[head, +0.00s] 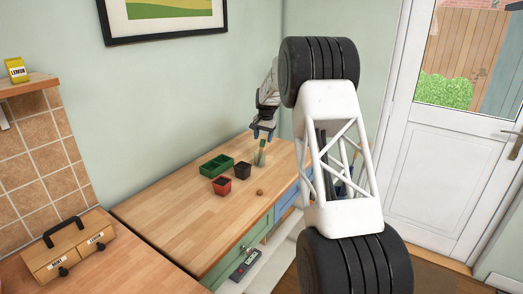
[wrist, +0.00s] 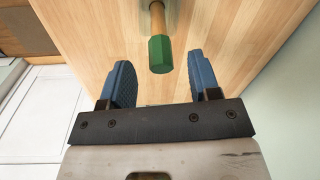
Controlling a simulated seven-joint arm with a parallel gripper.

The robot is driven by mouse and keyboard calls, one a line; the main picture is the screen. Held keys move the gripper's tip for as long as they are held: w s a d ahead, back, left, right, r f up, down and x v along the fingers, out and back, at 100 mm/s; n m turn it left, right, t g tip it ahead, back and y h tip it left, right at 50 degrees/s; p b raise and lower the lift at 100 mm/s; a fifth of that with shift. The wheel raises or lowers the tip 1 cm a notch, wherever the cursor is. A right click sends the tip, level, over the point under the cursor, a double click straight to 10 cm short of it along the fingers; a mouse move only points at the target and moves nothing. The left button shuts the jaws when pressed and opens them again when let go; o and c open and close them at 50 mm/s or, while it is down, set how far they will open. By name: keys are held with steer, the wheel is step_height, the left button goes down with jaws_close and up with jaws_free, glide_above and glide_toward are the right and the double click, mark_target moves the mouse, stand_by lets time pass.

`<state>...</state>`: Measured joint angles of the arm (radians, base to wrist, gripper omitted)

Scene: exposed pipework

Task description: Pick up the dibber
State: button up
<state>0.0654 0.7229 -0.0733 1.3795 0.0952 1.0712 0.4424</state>
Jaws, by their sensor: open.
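The dibber, with a green faceted end and a wooden shaft, shows in the wrist view (wrist: 161,52) at the top middle. In the head view it stands upright (head: 262,153) on the wooden worktop (head: 180,216), near the back right edge. My gripper (head: 264,133) is just above it in the head view. In the wrist view my gripper (wrist: 159,64) is open, its two blue fingers apart and empty. The green end lies ahead, in line with the gap between the fingertips, and neither finger visibly touches it. The dibber's lower part is hard to make out.
Left of the dibber are a black pot (head: 243,170), a red pot (head: 222,186) and a green tray (head: 216,166). A small brown round thing (head: 260,192) lies in front. The worktop's left part is clear. A wall stands close behind my gripper.

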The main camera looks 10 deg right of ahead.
mark_target(263, 140)
steer(key=shift+w+a+f, duration=0.1)
steer(key=shift+a+f, duration=0.05)
steer(key=shift+f, duration=1.65)
steer(key=c, duration=1)
steer(key=shift+c, duration=0.2)
steer(key=shift+r, duration=0.2)
step_height(263, 140, up, 10)
steer(key=shift+f, duration=0.15)
steer(key=shift+a, duration=0.1)
steer(key=s+a+r+t, duration=0.2)
steer(key=s+a, duration=0.6)
steer(key=s, duration=0.1)
